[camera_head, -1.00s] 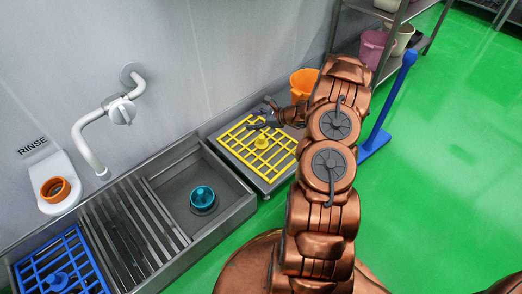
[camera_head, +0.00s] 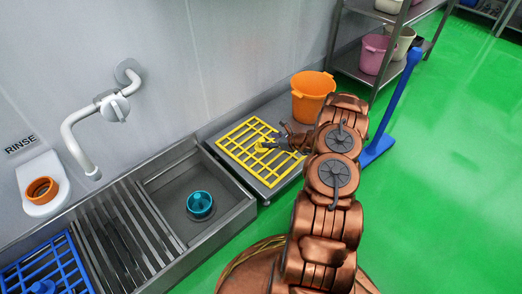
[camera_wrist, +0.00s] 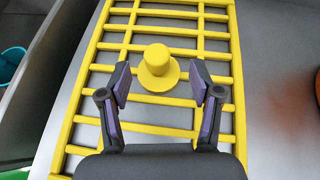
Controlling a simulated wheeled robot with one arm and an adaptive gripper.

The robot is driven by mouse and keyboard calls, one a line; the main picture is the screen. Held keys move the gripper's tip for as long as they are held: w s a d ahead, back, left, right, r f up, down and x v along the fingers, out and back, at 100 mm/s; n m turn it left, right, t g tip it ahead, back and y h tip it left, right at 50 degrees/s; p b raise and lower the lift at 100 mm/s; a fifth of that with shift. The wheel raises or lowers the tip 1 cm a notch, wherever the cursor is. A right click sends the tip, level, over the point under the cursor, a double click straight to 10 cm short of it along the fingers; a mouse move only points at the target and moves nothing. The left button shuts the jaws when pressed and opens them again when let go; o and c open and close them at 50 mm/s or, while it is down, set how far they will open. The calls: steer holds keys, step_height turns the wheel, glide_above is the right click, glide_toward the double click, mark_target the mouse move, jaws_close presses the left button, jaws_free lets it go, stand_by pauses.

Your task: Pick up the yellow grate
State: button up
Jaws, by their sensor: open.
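The yellow grate (camera_head: 245,137) lies flat on a grey metal surface to the right of the sink. In the wrist view the grate (camera_wrist: 125,128) fills the middle, with a round yellow knob (camera_wrist: 158,62) standing on it. My gripper (camera_wrist: 160,85) is open, with one finger on each side of the knob and slightly nearer the camera. I see no contact between the fingers and the knob. In the head view my gripper (camera_head: 268,143) reaches in from the right, low over the grate, and partly covers it and the knob.
A sink basin with a teal plug (camera_head: 200,204) is left of the grate. A blue grate (camera_head: 48,265) lies further left. An orange bucket (camera_head: 312,97) stands close behind my wrist. A blue-handled tool (camera_head: 395,105) and a shelf rack are at right. Green floor is open at right.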

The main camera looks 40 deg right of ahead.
mark_target(262, 140)
steer(key=b+x, duration=0.1)
steer(key=x, duration=0.2)
steer(key=shift+s+a+f, duration=0.15)
steer(key=shift+w+a+f+b, duration=0.2)
steer(key=shift+w+b, duration=0.15)
steer(key=shift+w, duration=0.25)
steer(key=shift+c, duration=0.3)
jaws_close()
